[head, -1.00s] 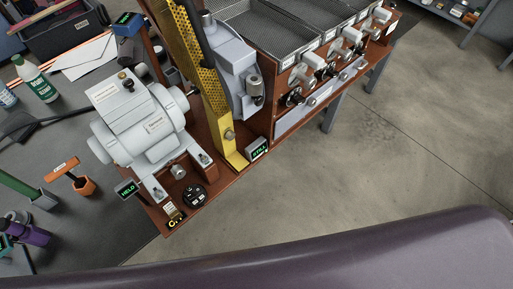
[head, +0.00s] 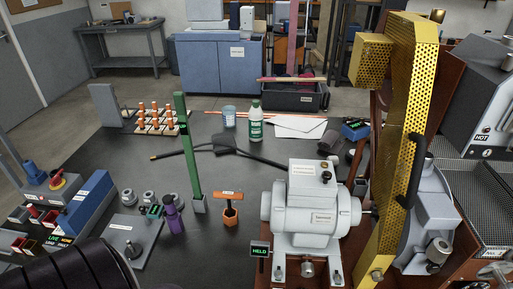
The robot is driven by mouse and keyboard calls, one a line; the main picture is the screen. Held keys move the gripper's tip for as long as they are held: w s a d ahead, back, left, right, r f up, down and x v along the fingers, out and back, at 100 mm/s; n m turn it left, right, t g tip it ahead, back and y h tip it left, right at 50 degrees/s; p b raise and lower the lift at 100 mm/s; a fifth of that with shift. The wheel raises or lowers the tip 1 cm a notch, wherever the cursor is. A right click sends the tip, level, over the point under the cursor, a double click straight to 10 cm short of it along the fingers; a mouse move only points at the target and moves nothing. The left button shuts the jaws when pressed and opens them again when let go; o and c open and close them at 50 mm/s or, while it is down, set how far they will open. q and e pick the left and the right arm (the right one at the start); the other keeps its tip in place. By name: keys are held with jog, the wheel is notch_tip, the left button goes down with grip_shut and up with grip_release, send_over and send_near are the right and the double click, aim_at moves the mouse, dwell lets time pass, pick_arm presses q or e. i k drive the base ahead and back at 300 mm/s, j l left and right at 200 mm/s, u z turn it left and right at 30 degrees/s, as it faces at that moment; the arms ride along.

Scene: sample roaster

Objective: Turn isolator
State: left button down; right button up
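At the left edge, a grey unit (head: 48,197) carries a red knob on a yellow plate (head: 65,183), which looks like a rotary isolator. Its exact setting is too small to tell. Below it a small display (head: 52,238) shows green "LIVE" text beside another lit word. The grey motor-like machine (head: 310,205) stands at the front right, with a display reading "HELD" (head: 260,249) at its left foot. Neither of my grippers shows in this view. A dark ribbed shape at the bottom left hides part of the table's front.
A green post (head: 188,150), purple bottle (head: 173,216) and orange T-handled tool (head: 230,210) stand between the grey unit and the motor. A yellow perforated guard (head: 402,150) rises at right. A tray of orange-topped pegs (head: 155,119) sits behind. The dark tabletop (head: 110,165) is partly clear.

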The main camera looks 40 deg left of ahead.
aim_at(56, 181)
jog(key=u, duration=2.8)
jog(key=i+j, duration=0.35)
